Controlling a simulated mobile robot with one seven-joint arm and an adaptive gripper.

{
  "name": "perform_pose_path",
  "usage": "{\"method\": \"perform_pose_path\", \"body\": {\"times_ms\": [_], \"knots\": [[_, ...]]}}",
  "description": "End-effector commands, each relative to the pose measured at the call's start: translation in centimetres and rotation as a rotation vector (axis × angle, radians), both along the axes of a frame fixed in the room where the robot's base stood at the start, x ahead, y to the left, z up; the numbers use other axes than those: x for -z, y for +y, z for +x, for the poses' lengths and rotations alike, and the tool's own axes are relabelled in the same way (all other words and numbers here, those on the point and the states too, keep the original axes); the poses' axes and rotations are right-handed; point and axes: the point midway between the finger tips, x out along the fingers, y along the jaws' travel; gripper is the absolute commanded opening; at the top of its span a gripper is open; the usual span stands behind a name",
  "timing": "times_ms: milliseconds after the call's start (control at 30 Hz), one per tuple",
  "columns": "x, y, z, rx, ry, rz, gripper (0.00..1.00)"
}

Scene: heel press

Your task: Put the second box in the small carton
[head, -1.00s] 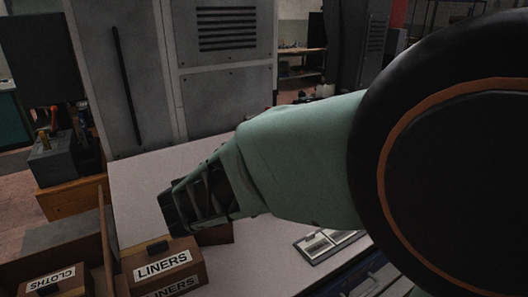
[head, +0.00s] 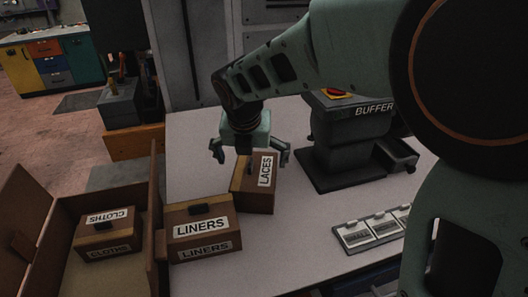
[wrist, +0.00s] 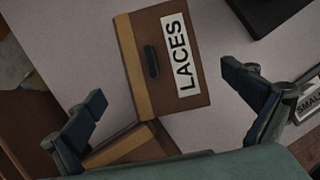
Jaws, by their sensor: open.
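The LACES box (head: 265,195), brown with a white label and a dark handle, stands on the pale table. My gripper (head: 249,156) is above it, pointing down, open and empty. In the wrist view the LACES box (wrist: 165,62) lies partly between and beyond the spread fingers (wrist: 165,86). The LINERS box (head: 202,235) stands just left of it, nearer the front. The CLOTHS box (head: 106,241) sits inside an open brown carton (head: 154,195) at the left. I cannot tell from labels which box is the second.
A dark machine marked BUFFER (head: 350,140) stands behind and right of the LACES box. A flat plate with several labelled cards (head: 372,232) lies at the front right. The carton's raised wall borders the table's left side. Bare table lies right of the boxes.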

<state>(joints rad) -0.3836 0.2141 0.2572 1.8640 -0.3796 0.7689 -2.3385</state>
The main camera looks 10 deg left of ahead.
Motion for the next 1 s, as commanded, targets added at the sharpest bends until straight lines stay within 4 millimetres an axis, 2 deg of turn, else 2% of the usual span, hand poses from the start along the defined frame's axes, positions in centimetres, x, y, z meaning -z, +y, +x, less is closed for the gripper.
{"method": "perform_pose_path", "body": {"times_ms": [100, 367, 600, 933, 1000], "knots": [[2.0, 0.1, 0.6, -0.001, 0.004, -0.002, 1.0], [3.9, 0.0, 1.5, 0.0, 0.003, -0.002, 1.0], [7.2, -0.1, 2.8, -0.001, 0.002, -0.003, 1.0], [7.8, -0.1, 3.2, 0.0, -0.001, -0.001, 1.0], [7.8, -0.1, 3.2, 0.0, -0.001, -0.001, 0.93]]}}
